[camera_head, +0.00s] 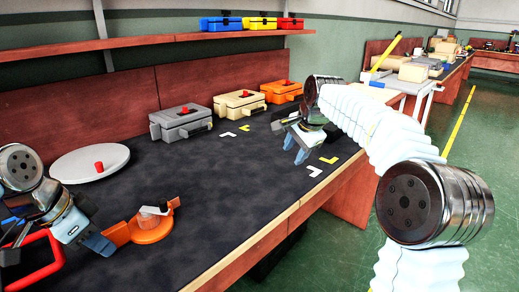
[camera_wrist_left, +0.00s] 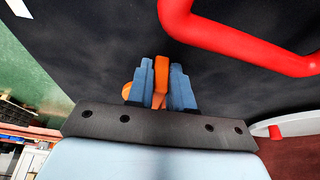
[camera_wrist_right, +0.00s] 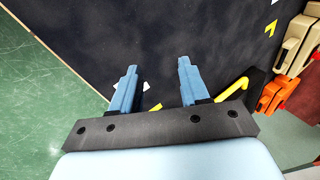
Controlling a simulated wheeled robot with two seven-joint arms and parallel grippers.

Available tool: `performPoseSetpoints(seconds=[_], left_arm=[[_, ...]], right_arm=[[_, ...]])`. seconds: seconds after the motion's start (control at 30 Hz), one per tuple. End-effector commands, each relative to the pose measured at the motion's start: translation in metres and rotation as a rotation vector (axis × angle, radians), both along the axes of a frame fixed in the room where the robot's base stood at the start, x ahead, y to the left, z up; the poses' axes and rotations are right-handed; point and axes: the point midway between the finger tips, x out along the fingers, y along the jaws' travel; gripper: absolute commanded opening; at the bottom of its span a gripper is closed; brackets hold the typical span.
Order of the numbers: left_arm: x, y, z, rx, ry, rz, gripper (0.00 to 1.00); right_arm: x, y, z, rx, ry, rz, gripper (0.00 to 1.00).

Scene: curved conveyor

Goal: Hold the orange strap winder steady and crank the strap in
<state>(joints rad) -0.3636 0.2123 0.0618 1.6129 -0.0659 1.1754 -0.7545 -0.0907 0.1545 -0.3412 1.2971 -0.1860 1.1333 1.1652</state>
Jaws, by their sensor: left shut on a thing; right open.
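The orange strap winder (camera_head: 152,228) lies on the dark mat near the front left of the bench, with a grey-white strap roll on top. An orange arm of the winder sticks out to the left. My left gripper (camera_head: 100,243) is shut on that arm; the left wrist view shows the orange piece (camera_wrist_left: 161,80) between the blue fingers (camera_wrist_left: 161,85). The rest of the winder is mostly hidden there. My right gripper (camera_head: 297,145) is open and empty above the mat, well to the right of the winder; its spread fingers show in the right wrist view (camera_wrist_right: 156,90).
A red frame (camera_head: 52,262) lies beside my left gripper. A round white lid (camera_head: 90,164) with a red knob lies behind. Grey (camera_head: 181,122), beige (camera_head: 239,105) and orange (camera_head: 281,92) boxes stand along the back. The mat between winder and right gripper is clear.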

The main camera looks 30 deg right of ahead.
Motion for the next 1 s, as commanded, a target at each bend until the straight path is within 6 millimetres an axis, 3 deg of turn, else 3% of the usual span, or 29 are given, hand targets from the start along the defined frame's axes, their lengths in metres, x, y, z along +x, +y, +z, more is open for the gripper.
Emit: performPoseSetpoints(seconds=[0.4, 0.53, 0.67, 0.77, 0.9, 1.0], left_arm=[[0.0, 0.0, 0.0, -0.001, -0.001, 0.0, 0.0], [0.0, 0.0, 0.0, -0.001, 0.0, 0.0, 0.0], [0.0, 0.0, 0.0, -0.001, 0.0, 0.0, 0.0], [0.0, 0.0, 0.0, -0.001, 0.0, 0.0, 0.0], [0.0, 0.0, 0.0, 0.0, 0.0, 0.0, 0.0], [0.0, 0.0, 0.0, 0.0, 0.0, 0.0, 0.0]], right_arm=[[0.0, 0.001, 0.0, 0.003, 0.0, -0.001, 0.45], [0.004, 0.024, 0.008, 0.055, 0.005, -0.026, 0.45], [0.007, 0.09, 0.032, 0.202, 0.042, -0.107, 0.45], [-0.002, 0.157, 0.056, 0.336, 0.11, -0.197, 0.45], [-0.03, 0.237, 0.087, 0.472, 0.23, -0.323, 0.45], [-0.051, 0.278, 0.103, 0.522, 0.304, -0.396, 0.45]])
